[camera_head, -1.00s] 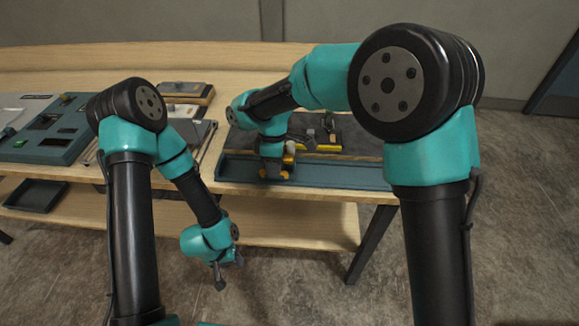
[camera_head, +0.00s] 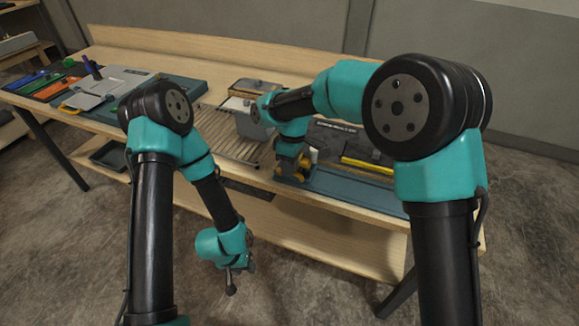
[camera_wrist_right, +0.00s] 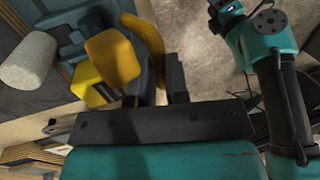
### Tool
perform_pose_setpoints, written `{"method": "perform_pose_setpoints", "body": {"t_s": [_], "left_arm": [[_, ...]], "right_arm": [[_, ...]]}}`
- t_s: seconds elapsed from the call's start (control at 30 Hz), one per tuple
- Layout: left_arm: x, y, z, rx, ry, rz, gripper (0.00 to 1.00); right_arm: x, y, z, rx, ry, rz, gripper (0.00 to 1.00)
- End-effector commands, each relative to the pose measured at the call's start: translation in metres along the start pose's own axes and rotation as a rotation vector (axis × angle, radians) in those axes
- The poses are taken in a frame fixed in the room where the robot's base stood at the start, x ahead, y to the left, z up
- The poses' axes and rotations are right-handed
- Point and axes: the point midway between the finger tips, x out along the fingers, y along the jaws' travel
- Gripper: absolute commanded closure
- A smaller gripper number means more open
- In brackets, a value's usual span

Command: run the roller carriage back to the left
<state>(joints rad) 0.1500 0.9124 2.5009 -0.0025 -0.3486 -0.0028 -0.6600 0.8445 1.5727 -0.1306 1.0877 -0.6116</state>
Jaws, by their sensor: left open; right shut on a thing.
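The roller carriage sits near the left end of a long blue-teal track (camera_head: 350,191) along the bench's front edge. My right gripper (camera_head: 291,171) is down at the carriage and shut on it, hiding most of it in the head view. In the right wrist view, the carriage's yellow part (camera_wrist_right: 113,55) is at the jaws, with a pale speckled roller (camera_wrist_right: 28,60) beside it. The exact grip on the carriage is partly hidden. My left gripper (camera_head: 233,284) is open and empty, hanging low in front of the bench.
A yellow bar (camera_head: 367,165) lies behind the track on a dark panel. A slatted rack (camera_head: 226,137) and a grey box (camera_head: 252,122) are left of the carriage. Further left is a console with a grey plate (camera_head: 108,88). The floor before the bench is clear.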

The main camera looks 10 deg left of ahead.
Motion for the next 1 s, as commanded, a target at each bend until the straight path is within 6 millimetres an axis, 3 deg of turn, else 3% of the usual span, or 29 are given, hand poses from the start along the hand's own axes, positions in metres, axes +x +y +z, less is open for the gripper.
{"method": "perform_pose_setpoints", "body": {"t_s": [0.07, 0.1, 0.33, 0.73, 1.0], "left_arm": [[0.0, 0.0, 0.0, 0.0, 0.0, 0.0, 0.57], [0.0, 0.0, 0.0, 0.0, 0.0, 0.0, 0.57], [0.0, 0.0, 0.0, 0.0, 0.0, 0.0, 0.57], [0.0, 0.0, 0.0, 0.0, 0.0, 0.0, 0.57], [0.0, 0.0, 0.0, 0.0, 0.0, 0.0, 0.57]], "right_arm": [[-0.002, 0.0, -0.005, -0.001, 0.012, 0.008, 1.0], [-0.002, 0.0, -0.005, -0.002, 0.012, 0.008, 0.82], [-0.001, 0.0, -0.003, -0.001, 0.008, 0.005, 0.6], [-0.008, 0.0, -0.003, -0.001, 0.008, 0.005, 0.6], [-0.046, 0.0, -0.003, -0.001, 0.009, 0.006, 0.6]]}}
